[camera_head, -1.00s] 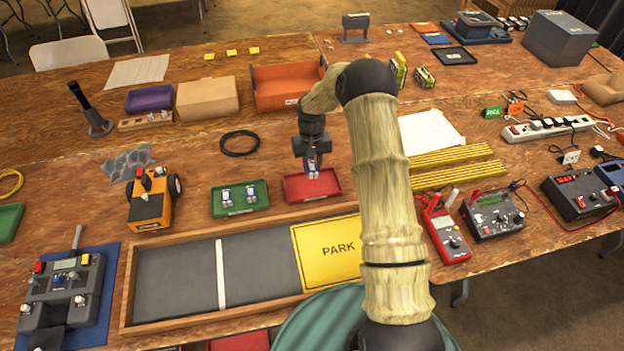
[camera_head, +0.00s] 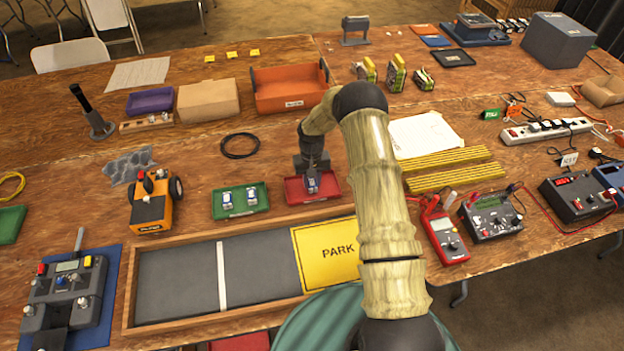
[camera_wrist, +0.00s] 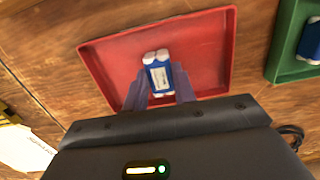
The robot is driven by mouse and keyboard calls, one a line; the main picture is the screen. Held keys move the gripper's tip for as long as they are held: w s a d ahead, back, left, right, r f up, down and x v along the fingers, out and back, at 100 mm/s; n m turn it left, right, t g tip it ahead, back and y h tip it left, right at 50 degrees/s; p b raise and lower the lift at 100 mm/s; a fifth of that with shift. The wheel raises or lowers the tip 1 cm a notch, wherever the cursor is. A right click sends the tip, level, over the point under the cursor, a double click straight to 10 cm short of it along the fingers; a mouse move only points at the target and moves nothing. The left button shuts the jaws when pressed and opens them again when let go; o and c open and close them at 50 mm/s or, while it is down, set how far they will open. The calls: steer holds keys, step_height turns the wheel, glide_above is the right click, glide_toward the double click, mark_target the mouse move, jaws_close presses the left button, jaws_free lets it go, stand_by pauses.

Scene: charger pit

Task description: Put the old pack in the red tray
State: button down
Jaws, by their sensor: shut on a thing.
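The old pack (camera_wrist: 158,75) is a small blue and white battery pack with a pale label. My gripper (camera_wrist: 160,95) is shut on it, with one finger on each side in the wrist view. The red tray (camera_wrist: 205,55) is a shallow square tray, and the pack shows over its floor. In the head view my gripper (camera_head: 312,182) is low over the red tray (camera_head: 331,191), with the pack (camera_head: 312,184) between its fingers. I cannot tell whether the pack touches the tray floor.
A green tray (camera_head: 248,211) with two similar packs stands just left of the red tray. An orange cart (camera_head: 150,208) is farther left. A wooden-framed bay with a yellow PARK plate (camera_head: 325,250) lies in front. A black cable ring (camera_head: 240,145) lies behind.

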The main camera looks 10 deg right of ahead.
mark_target(312, 180)
steer(key=shift+f, duration=0.15)
steer(key=c, duration=1.1)
jaws_free()
steer(key=shift+c, duration=0.2)
steer(key=shift+d, duration=0.1)
steer(key=shift+s+r, duration=0.1)
steer(key=shift+r, duration=0.1)
step_height(312, 180, up, 12)
steer(key=w+b, duration=0.1)
steer(key=shift+b, duration=0.35)
steer(key=shift+w, duration=0.1)
